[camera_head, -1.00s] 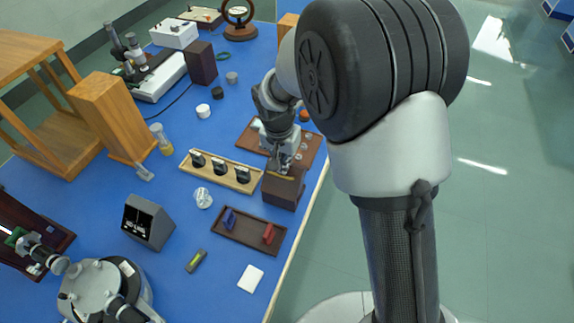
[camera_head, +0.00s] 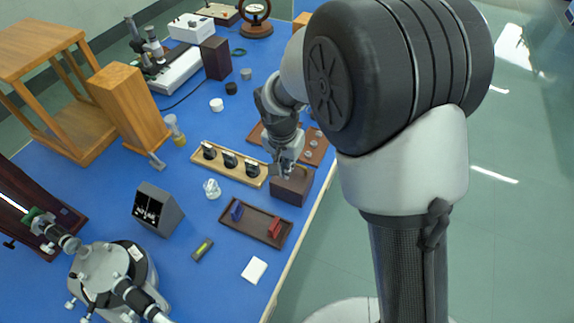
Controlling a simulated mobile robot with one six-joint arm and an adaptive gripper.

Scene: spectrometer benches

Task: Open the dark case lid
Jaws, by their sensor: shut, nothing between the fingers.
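The dark case (camera_head: 292,190) is a small brown box near the right edge of the blue table. My gripper (camera_head: 282,171) points down at the top of this case, at its back left side. The fingers look shut with nothing held. They are very close to the top edge; I cannot tell whether they touch it. The gripper covers part of the case top, so how far the lid stands open is not clear.
A wooden rack with black pieces (camera_head: 222,168) stands left of the case. A brown tray with blue and red pieces (camera_head: 262,232) lies in front. A flat brown board (camera_head: 318,150) lies behind. The table edge is close on the right.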

